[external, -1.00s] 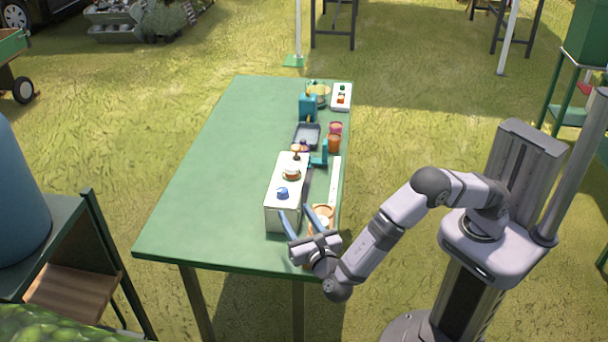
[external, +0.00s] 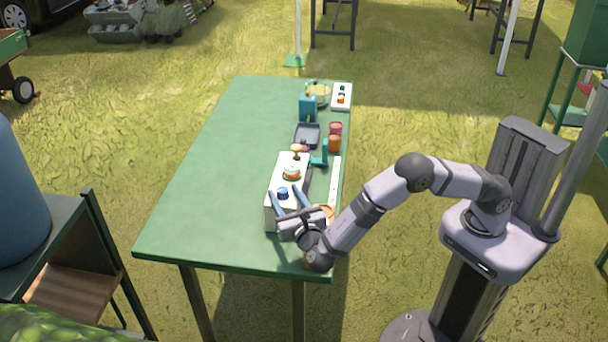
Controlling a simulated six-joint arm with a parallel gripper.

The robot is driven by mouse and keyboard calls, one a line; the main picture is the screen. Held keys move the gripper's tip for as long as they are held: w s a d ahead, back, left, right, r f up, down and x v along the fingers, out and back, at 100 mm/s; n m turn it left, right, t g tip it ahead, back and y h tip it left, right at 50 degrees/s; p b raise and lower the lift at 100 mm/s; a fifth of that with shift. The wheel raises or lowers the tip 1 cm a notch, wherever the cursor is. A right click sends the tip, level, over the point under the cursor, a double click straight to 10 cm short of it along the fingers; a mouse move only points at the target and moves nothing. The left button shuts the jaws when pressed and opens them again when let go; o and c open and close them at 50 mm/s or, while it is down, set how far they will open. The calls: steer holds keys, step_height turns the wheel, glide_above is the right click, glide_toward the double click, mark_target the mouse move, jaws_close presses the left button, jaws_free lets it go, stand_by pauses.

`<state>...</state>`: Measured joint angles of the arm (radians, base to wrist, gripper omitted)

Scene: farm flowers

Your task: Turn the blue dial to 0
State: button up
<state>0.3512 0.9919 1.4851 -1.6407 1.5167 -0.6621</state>
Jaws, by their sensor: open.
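The blue dial (external: 283,193) sits on top of the white box (external: 271,212), near its front end. The box stands on the green table (external: 205,185). My gripper (external: 284,194) is open, with its two blue-grey fingers pointing away from the camera, one on each side of the dial. I cannot tell whether the fingers touch the dial. The dial's marks and its setting are too small to read.
Behind the dial on the same box is a round orange-and-white part (external: 292,172) with a knob above it. A dark tray (external: 306,135), orange and red pots (external: 334,144), a teal container (external: 307,107) and a white switch box (external: 341,96) stand farther back. The table's left side is clear.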

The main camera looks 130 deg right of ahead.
steer(key=shift+x, duration=1.1)
steer(key=c, duration=1)
steer(key=shift+c, duration=0.2)
